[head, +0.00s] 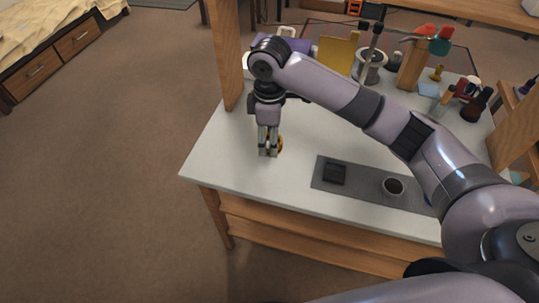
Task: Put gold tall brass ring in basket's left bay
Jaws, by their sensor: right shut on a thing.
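My right gripper (268,152) points down over the left part of the pale tabletop (222,150). It is shut on the gold brass ring (280,145), which shows as a small gold edge at the right side of the fingers. Most of the ring is hidden by the fingers. I cannot tell whether it touches the table. I cannot make out the basket or its left bay for sure; a purple box-like thing (300,45) at the back is partly behind my right arm. My left gripper is not in view.
A dark grey mat (361,190) at the front carries a black square block (334,174) and a dark round piece (394,186). A yellow panel (338,52), a wooden block (412,65) and several tools crowd the back. The table's left front is clear.

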